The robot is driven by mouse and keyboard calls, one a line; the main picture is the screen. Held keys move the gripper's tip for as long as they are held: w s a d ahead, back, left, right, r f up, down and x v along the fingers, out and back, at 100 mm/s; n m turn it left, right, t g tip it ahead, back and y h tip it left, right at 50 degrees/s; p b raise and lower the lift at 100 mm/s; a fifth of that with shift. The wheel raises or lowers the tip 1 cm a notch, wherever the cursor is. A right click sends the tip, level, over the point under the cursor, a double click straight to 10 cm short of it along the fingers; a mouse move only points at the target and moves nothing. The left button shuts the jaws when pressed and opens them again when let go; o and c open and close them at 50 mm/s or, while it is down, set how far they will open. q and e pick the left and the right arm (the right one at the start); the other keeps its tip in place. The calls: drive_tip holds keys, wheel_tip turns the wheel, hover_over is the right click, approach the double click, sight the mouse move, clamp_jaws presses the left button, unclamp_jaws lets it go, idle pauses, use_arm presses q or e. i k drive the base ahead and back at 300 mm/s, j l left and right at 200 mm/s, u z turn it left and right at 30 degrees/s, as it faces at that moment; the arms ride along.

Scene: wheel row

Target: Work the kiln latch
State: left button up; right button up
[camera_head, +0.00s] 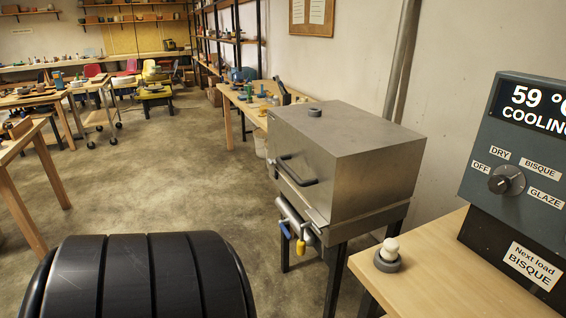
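The kiln (345,160) is a grey metal box on a dark stand, right of the middle of the head view. Its lid is down, with a small dark knob on top. A dark bar handle (297,175) is on its front. Below that handle is a metal latch (296,220) with a blue grip (284,229) and a yellow piece (301,247) hanging by it. The latch is small and seen at an angle, so I cannot tell whether it is fastened. Neither of my grippers is in view.
A controller (525,140) at right reads 59 ° and COOLING; a sign below says "Next load BISQUE". It stands on a wooden bench (440,275) with a white-topped grey piece (388,255). Worktables stand at left and behind. Concrete floor left of the kiln is clear.

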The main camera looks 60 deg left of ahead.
sight(271, 163)
drive_tip(key=u, duration=2.2)
drive_tip(key=i, duration=0.1)
drive_tip(key=j+z, duration=0.05)
